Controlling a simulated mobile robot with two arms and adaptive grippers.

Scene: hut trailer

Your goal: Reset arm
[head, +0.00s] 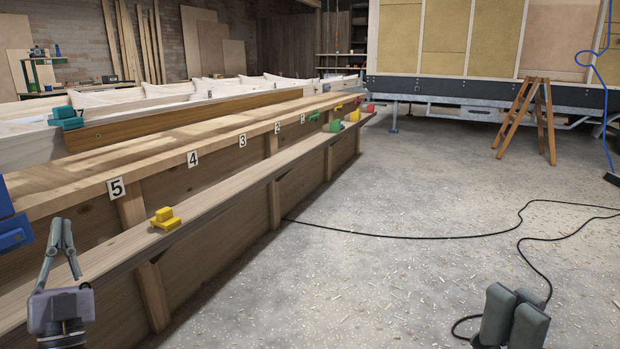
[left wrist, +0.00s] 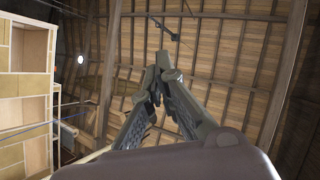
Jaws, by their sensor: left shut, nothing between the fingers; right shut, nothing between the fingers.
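My left gripper (head: 61,237) is at the lower left of the head view, pointing up, in front of the lower ledge of the long wooden bench. It is shut and empty. In the left wrist view its fingers (left wrist: 158,72) meet at the tips, with the wooden roof behind them. My right gripper (head: 513,312) is at the bottom right of the head view, over the bare floor. Its two grey finger pads stand close together, and nothing shows between them.
The long bench (head: 225,135) with number tags runs along the left. A yellow clamp (head: 164,217) sits on its lower ledge, and a blue one (head: 10,222) is at the left edge. A black cable (head: 420,237) crosses the open floor. A wooden stepladder (head: 528,115) stands at the back right.

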